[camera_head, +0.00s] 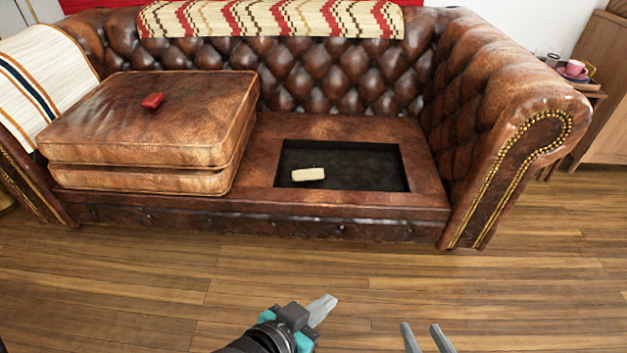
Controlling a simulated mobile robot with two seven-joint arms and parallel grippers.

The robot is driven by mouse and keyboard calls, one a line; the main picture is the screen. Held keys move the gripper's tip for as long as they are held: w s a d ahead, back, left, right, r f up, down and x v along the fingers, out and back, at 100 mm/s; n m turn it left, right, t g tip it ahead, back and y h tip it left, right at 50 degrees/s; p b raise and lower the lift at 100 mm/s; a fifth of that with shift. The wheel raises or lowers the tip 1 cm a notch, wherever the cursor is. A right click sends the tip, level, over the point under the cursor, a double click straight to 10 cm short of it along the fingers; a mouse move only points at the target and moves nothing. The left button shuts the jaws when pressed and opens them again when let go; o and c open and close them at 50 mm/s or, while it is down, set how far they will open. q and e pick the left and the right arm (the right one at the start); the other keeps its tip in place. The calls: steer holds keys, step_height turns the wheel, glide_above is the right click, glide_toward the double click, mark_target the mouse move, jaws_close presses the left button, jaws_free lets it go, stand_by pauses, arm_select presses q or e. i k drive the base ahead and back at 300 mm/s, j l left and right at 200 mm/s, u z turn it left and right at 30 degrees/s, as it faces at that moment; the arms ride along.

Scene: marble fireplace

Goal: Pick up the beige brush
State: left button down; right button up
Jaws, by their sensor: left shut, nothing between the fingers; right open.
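The beige brush (308,174) is a small pale block. It lies in the dark recessed compartment (365,169) in the seat of the brown leather sofa, near the recess's left front corner. My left gripper (325,306) is shut and empty, low in the view over the wooden floor, in front of the sofa and well apart from the brush. My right gripper (422,332) is open and empty at the bottom edge, to the right of the left one. Only its two grey fingers show.
Two stacked leather cushions (150,120) sit on the sofa's left side, with a small red object (152,101) on top. The sofa's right arm (510,150) rises beside the recess. A side table at the right holds a pink cup (576,68). The floor (240,260) in front is clear.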

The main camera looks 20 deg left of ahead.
mark_target(310, 175)
steer(key=i+j+z, duration=0.25)
steer(key=i+j, duration=0.45)
steer(key=i+j+z, duration=0.25)
steer(key=i+j, duration=0.6)
